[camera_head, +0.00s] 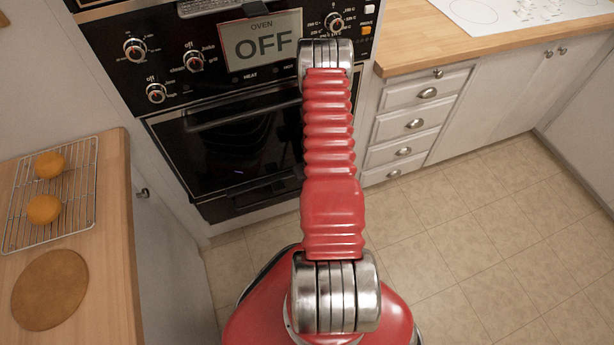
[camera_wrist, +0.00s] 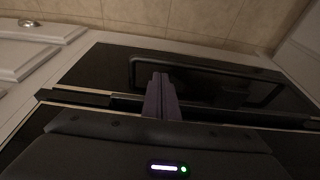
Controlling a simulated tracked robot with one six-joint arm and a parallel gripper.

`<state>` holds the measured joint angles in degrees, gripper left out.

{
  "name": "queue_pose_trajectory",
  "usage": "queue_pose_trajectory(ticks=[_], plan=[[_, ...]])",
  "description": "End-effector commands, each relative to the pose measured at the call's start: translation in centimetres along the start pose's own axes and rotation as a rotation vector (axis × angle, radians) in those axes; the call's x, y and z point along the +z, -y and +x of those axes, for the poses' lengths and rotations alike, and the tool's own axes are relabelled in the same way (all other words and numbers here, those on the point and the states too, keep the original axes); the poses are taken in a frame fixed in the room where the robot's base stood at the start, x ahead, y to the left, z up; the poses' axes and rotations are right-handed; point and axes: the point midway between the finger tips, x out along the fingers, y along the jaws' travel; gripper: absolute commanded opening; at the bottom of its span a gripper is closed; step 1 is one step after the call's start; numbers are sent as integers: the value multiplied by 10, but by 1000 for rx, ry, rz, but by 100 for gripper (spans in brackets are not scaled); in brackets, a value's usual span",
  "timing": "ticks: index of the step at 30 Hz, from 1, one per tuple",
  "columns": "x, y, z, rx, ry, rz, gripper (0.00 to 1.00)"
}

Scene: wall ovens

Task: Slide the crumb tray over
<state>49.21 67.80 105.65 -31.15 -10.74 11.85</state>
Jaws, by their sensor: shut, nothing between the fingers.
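My gripper (camera_wrist: 161,80) shows in the wrist view as two dark purple-grey fingers, shut together and empty. It is in front of the black oven (camera_wrist: 100,70), whose front fills the middle of that view. A black rounded frame (camera_wrist: 262,98) is just beyond and to the right of the fingertips; I cannot tell whether they touch. In the head view the oven (camera_head: 235,145) stands behind my red arm, its door closed and its display reading OFF. My gripper is hidden there. I cannot pick out the crumb tray with certainty in either view.
A wooden counter (camera_head: 115,240) at left holds a wire rack (camera_head: 75,200) with two orange round items and a brown disc (camera_head: 50,290). White drawers (camera_head: 415,120) and a cooktop (camera_head: 500,12) are at right. The tiled floor (camera_head: 480,240) at right is clear.

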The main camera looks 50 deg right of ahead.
Motion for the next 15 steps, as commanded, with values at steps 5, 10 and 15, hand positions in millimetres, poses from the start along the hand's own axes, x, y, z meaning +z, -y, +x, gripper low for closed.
queue_pose_trajectory(ticks=[5,10,15], plan=[[14,4,-8,0,-2,-2,0],[14,4,-29,0,-1,-2,0],[14,4,-48,0,-1,-2,0]])
